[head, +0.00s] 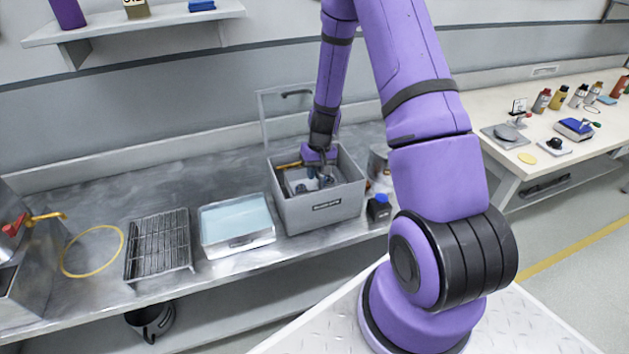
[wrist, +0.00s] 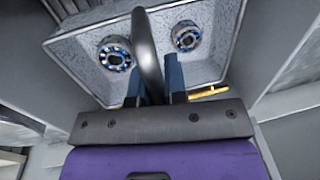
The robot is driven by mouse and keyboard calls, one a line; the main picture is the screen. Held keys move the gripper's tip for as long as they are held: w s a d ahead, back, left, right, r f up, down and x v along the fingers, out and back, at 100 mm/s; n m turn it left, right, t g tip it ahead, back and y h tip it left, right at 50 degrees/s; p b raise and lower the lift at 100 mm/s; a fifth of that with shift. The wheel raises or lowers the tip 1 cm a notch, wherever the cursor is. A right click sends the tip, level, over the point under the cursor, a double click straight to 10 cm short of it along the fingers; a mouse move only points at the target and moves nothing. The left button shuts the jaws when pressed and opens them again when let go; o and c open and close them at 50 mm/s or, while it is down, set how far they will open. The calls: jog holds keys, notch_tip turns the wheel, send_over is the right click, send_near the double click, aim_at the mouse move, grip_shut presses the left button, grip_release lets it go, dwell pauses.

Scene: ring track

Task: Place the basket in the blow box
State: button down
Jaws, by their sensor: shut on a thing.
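The blow box (head: 322,213) is a grey, open-topped box with a dark label, standing on the steel bench with its clear lid raised behind. My gripper (head: 319,166) reaches down into its opening from above. In the wrist view, my gripper (wrist: 153,78) is shut with its blue fingers on either side of the basket's curved grey handle. The basket (wrist: 150,48) is a shallow grey speckled tray holding two round bearings. It is within the box's walls in the head view (head: 299,183). I cannot tell whether it touches the box floor.
A brass pipe (wrist: 208,92) lies beside the basket inside the box. Left of the box are a tray of pale blue liquid (head: 236,223), a wire rack (head: 159,246) and a yellow ring (head: 92,251). A dark blue-capped bottle (head: 379,209) stands close on the right.

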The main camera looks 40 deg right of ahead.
jog(key=shift+f, duration=1.7)
jog(key=c, duration=1.2)
grip_release()
jog(key=shift+f, duration=0.15)
jog(key=shift+o, duration=0.2)
notch_tip(320, 180, up, 11)
jog(key=d, duration=0.2)
notch_tip(320, 180, up, 15)
jog(key=n+t, duration=0.1)
send_over(313, 189)
jog(key=s+a, duration=0.3)
jog(key=s+a+r+n+t+h, duration=0.1)
jog(key=s+a+r, duration=0.3)
jog(key=s+r, duration=0.35)
jog(key=s+a+r+n+t, duration=0.1)
jog(key=s+a+r, duration=0.4)
jog(key=r, duration=0.4)
jog(key=s+r+t, duration=0.1)
jog(key=s+r, duration=0.2)
jog(key=s, duration=0.8)
jog(key=shift+s+a+r+t+h, duration=0.2)
jog(key=shift+a+r+t+h, duration=0.1)
jog(key=shift+a+r+h, duration=0.1)
